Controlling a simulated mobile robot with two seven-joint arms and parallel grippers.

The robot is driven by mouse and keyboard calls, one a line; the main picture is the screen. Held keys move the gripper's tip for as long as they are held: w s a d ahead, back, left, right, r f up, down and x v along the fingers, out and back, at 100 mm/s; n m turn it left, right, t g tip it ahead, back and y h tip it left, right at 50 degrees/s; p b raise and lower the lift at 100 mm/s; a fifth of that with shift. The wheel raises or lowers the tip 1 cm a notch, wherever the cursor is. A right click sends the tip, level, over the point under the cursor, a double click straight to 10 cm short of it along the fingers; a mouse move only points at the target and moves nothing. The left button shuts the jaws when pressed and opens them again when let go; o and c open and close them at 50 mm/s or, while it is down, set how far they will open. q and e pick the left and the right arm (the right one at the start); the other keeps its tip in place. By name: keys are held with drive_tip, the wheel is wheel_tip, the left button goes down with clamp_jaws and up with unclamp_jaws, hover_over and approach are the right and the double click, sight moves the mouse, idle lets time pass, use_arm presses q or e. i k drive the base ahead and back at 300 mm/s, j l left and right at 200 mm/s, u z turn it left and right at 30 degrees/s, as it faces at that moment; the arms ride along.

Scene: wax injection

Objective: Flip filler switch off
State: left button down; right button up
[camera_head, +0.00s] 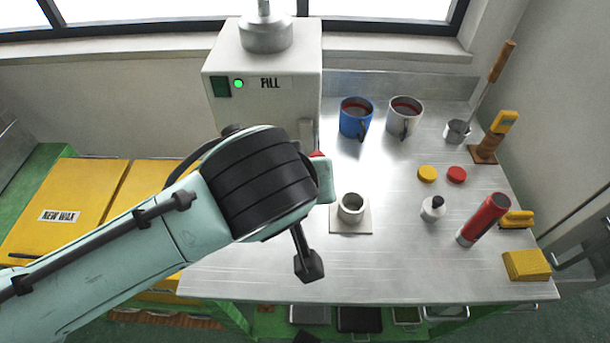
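The white filler machine (262,88) stands at the back left of the metal table. Its front carries the word FILL, a dark green switch (220,87) and a lit green lamp (238,84). My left arm comes in from the left and covers the machine's lower front. A black finger-like part of my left gripper (309,264) hangs below the wrist, over the table and apart from the switch. The rest of this gripper is hidden behind the wrist, so its opening cannot be seen. My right gripper is out of view.
A small metal cup (351,208) stands on a square plate (350,226) just right of my wrist. Blue (355,120) and grey (404,119) mugs stand behind. A red cylinder (483,219) and yellow sponge (526,265) are at right. The front middle of the table is clear.

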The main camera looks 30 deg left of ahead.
sight(220, 85)
drive_tip(key=k+l, duration=0.25)
drive_tip(key=k, duration=0.2)
drive_tip(key=k+l, duration=0.3)
drive_tip(key=k, duration=0.2)
